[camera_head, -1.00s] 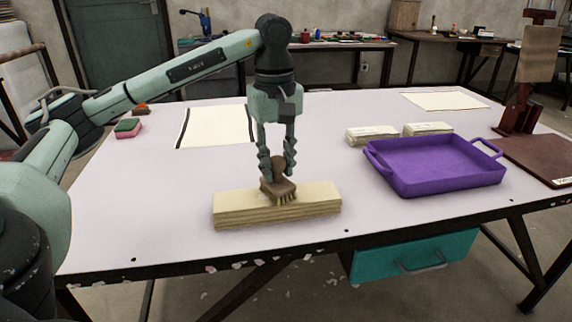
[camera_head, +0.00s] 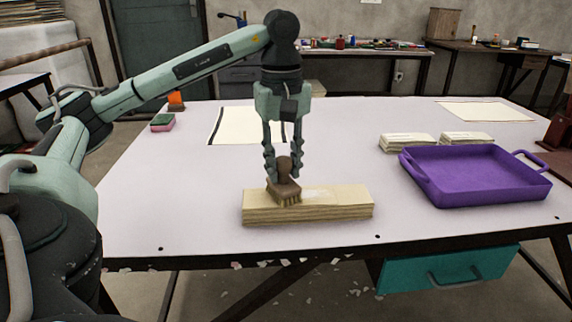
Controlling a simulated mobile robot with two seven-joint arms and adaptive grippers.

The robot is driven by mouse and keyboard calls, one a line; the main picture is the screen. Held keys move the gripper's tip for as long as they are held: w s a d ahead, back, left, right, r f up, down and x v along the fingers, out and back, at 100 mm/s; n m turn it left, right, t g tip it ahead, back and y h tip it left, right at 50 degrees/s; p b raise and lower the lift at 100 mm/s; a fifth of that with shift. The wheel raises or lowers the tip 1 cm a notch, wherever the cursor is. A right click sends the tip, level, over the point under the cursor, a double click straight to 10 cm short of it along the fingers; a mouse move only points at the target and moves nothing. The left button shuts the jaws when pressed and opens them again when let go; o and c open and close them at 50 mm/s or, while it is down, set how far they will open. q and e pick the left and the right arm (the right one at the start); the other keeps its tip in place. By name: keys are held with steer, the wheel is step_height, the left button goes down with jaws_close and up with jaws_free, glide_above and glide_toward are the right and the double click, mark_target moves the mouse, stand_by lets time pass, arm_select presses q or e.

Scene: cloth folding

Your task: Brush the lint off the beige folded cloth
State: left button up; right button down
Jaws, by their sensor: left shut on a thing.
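The beige folded cloth (camera_head: 335,203) lies as a flat layered stack near the front edge of the table. My left gripper (camera_head: 284,170) is shut on the knob of a brown brush (camera_head: 284,191). The brush is upright, bristles down, over the left half of the cloth's top, and its bristles appear to touch it. A paler patch shows on the cloth top right of the brush; I cannot tell whether it is lint. My right gripper is not in view.
A purple tray (camera_head: 478,203) stands to the right, with two small folded stacks (camera_head: 408,142) behind it. A sponge (camera_head: 163,122) and an orange item (camera_head: 176,100) lie at the back left. A dark-edged pale sheet (camera_head: 240,126) lies behind the gripper. The table (camera_head: 170,205) left of the cloth is clear.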

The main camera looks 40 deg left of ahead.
mark_target(332, 193)
arm_select(q)
steer(key=shift+o, duration=0.2)
steer(key=shift+w+d+f+p, duration=0.1)
steer(key=shift+w+d+p, duration=0.4)
steer(key=shift+w+d, duration=0.6)
steer(key=shift+w+d+p, duration=0.4)
steer(key=shift+w+p, duration=0.05)
steer(key=shift+w, duration=0.15)
steer(key=shift+c, duration=0.2)
steer(key=shift+w+d+r+p, duration=0.1)
steer(key=shift+w+d+p, duration=0.25)
steer(key=shift+w+d, duration=0.4)
steer(key=shift+w+d+r+p, duration=0.1)
steer(key=shift+w+d+p, duration=0.35)
steer(key=shift+w, duration=0.35)
steer(key=shift+w+d+f, duration=0.1)
steer(key=shift+w+d, duration=0.35)
steer(key=shift+w, duration=0.05)
step_height(332, 193, up, 6)
steer(key=p, duration=0.3)
steer(key=shift+p, duration=0.35)
